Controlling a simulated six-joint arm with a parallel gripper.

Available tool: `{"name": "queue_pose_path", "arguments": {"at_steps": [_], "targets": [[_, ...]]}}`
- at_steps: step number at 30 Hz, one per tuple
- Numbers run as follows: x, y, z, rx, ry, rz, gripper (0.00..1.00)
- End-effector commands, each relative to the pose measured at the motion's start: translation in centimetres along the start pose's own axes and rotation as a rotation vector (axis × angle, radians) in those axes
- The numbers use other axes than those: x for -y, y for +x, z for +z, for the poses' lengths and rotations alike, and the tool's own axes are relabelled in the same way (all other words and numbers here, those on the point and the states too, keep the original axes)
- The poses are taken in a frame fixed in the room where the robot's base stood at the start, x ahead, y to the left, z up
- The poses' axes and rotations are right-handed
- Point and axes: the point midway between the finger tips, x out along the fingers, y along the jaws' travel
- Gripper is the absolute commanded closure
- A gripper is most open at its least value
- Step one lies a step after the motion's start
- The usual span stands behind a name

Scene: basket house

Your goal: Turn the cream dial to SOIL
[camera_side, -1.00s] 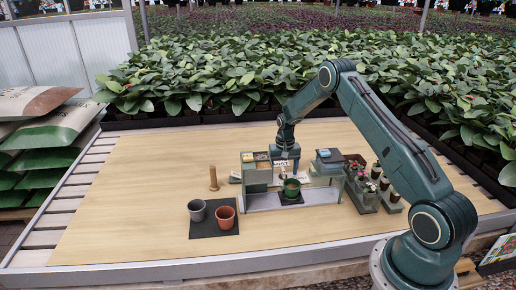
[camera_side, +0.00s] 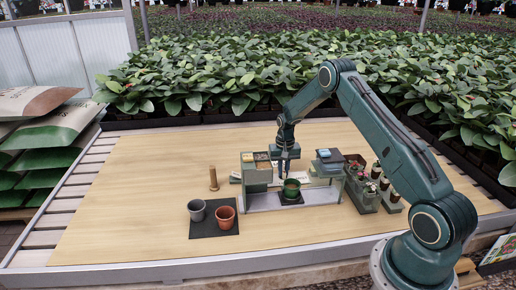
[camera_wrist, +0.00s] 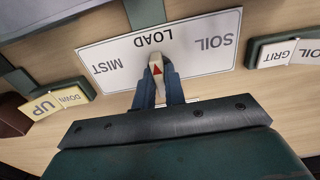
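The cream dial (camera_wrist: 156,62) with a red triangle stands on a white label plate (camera_wrist: 205,58) in the wrist view. The plate's words appear upside down: MIST at left, LOAD in the middle, SOIL at right. The red triangle points towards LOAD. My gripper (camera_wrist: 159,82) has one blue-grey finger on each side of the dial, very close to it. Whether both fingers press on it is unclear. In the side view my gripper (camera_side: 284,174) is low at the bench station, and the dial cannot be made out there.
An UP/DOWN switch (camera_wrist: 58,102) and a GRIT switch (camera_wrist: 287,52) flank the plate. A green pot (camera_side: 291,189) stands just in front of my gripper. Grey (camera_side: 197,210) and terracotta (camera_side: 225,217) pots stand on a dark mat.

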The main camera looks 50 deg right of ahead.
Motion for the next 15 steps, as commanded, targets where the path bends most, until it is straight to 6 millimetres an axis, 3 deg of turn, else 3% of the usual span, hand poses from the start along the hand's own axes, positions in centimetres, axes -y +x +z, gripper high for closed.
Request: {"name": "queue_pose_path", "arguments": {"at_steps": [15], "targets": [[0.04,-0.03,-0.01,0.000,0.310,-0.001,0.93]]}}
